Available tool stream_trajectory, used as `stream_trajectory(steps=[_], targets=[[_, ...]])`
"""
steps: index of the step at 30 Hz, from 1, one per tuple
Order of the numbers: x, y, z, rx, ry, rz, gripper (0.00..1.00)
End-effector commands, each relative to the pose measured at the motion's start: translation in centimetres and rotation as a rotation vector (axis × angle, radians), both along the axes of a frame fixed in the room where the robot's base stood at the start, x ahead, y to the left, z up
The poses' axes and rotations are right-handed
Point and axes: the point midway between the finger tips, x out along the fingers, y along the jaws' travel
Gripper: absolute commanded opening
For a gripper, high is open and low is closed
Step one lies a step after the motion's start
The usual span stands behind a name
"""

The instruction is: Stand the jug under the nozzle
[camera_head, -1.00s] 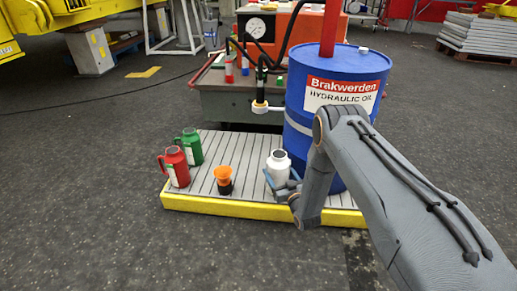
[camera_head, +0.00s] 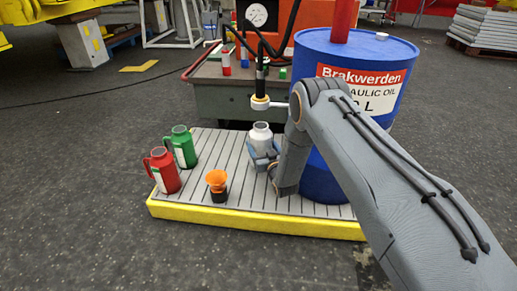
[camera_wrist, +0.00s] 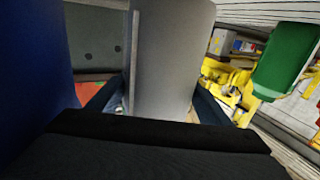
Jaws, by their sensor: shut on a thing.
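The white jug (camera_head: 261,134) is upright over the far part of the slatted platform, left of the blue drum. My gripper (camera_head: 264,157) is shut on it, with its fingers at the jug's sides. In the wrist view the jug's pale wall (camera_wrist: 172,60) fills the middle between my fingers (camera_wrist: 155,108). The nozzle (camera_head: 260,103) hangs on a dark pipe with a pale ring at its end. In the head view the jug's mouth shows just below it. I cannot tell whether the jug's base touches the platform or whether the mouth is exactly in line.
The blue oil drum (camera_head: 322,180) stands close right of my gripper. A red jug (camera_head: 164,171), a green jug (camera_head: 183,147) and an orange funnel on a dark container (camera_head: 217,184) stand left on the yellow-edged platform (camera_head: 250,222). A grey cabinet (camera_head: 225,98) stands behind.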

Motion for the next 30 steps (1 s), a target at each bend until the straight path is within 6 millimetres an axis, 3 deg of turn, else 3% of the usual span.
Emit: stream_trajectory(steps=[6,14,26,27,28,30], targets=[[0.7,0.5,0.0,0.001,-0.003,-0.002,0.4],[0.6,0.7,-3.5,0.0,0.0,0.0,0.4],[0.5,0.7,-3.7,0.0,-0.001,0.001,0.4],[0.5,0.7,-3.9,0.0,0.0,0.001,0.74],[0.5,0.7,-3.8,0.0,0.0,0.001,0.79],[0.5,0.7,-3.8,0.0,0.0,0.001,0.8]])
